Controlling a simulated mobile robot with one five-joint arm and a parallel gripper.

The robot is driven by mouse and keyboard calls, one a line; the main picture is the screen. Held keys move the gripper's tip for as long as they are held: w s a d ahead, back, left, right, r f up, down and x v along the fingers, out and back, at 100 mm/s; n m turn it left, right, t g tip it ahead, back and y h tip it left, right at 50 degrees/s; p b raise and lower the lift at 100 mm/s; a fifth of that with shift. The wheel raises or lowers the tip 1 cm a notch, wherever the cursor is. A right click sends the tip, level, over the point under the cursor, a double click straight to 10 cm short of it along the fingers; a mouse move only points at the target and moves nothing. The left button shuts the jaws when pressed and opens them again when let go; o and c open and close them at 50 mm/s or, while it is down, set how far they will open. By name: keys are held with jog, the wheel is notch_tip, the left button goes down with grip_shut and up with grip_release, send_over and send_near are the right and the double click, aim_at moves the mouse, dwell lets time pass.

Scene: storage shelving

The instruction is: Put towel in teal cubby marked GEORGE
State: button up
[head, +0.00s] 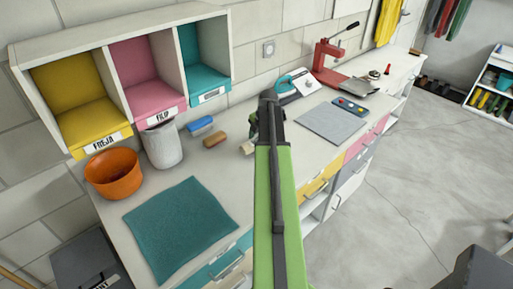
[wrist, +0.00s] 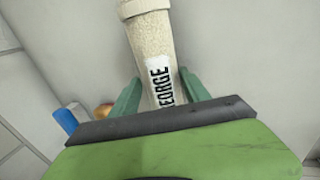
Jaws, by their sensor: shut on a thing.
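A cream rolled towel (wrist: 152,50) with a white label reading "EORGE", its first letter hidden, sits between the green fingers of my gripper (wrist: 158,95) in the wrist view. My gripper (head: 254,130) is shut on it, above the counter in the head view. There my arm hides most of the towel; a small cream end (head: 248,147) shows at its left. The teal cubby (head: 205,65) is the rightmost of three wall cubbies, up and left of my gripper. It looks empty; its label is too small to read.
A yellow cubby (head: 75,95) marked FREJA and a pink cubby (head: 140,65) marked FILIP adjoin it. A red press (head: 325,65) stands farther right.

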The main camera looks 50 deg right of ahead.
jog(key=shift+f, duration=0.85)
jog(key=o, duration=1.3)
jog(key=shift+r, duration=0.1)
jog(key=shift+r, duration=0.15)
jog(key=p+v, duration=1.1)
jog(key=v, duration=0.1)
jog(key=shift+p, duration=0.4)
